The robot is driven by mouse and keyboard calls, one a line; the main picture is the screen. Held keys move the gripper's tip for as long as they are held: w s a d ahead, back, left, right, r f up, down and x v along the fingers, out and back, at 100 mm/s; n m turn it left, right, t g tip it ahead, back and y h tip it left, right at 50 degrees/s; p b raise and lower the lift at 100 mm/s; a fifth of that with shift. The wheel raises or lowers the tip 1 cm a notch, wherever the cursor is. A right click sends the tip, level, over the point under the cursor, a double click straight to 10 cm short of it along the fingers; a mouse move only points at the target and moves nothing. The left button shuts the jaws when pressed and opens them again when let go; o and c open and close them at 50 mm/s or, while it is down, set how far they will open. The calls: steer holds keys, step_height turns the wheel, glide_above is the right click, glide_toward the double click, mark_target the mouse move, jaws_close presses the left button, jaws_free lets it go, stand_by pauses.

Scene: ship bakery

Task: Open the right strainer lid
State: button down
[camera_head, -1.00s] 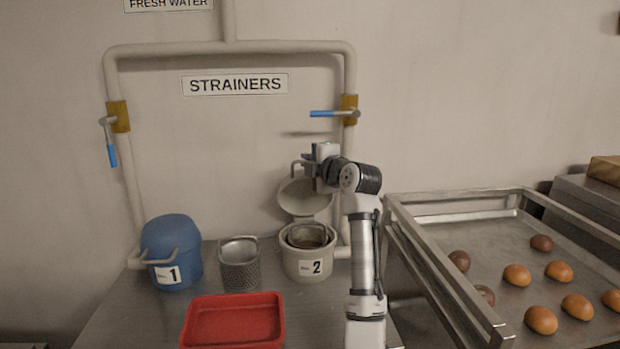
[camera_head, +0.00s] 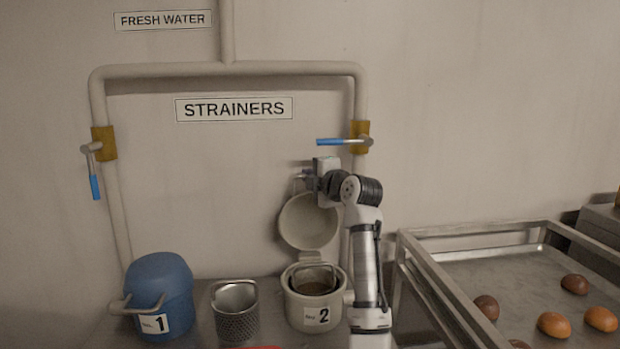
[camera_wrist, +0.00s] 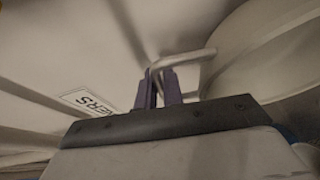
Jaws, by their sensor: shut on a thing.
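The right strainer (camera_head: 305,309), a cream pot labelled 2, stands on the counter. Its round cream lid (camera_head: 308,222) is raised, standing roughly upright behind the pot's open mouth. A metal basket (camera_head: 314,279) shows inside the pot. My gripper (camera_head: 303,181) is at the top of the lid, by its handle. In the wrist view my gripper (camera_wrist: 160,88) is shut on the bent bar of the lid handle (camera_wrist: 188,56), and the lid (camera_wrist: 255,50) fills the upper right. The fingertips are small and partly hidden in the head view.
The blue strainer (camera_head: 160,290), labelled 1, is closed at the left. A loose perforated basket (camera_head: 236,316) stands between the strainers. A blue-handled valve (camera_head: 345,142) sits on the pipe just above my gripper. A metal tray (camera_head: 455,275) with buns is at the right.

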steer(key=shift+f, duration=0.1)
steer(key=c, duration=1.5)
jaws_free()
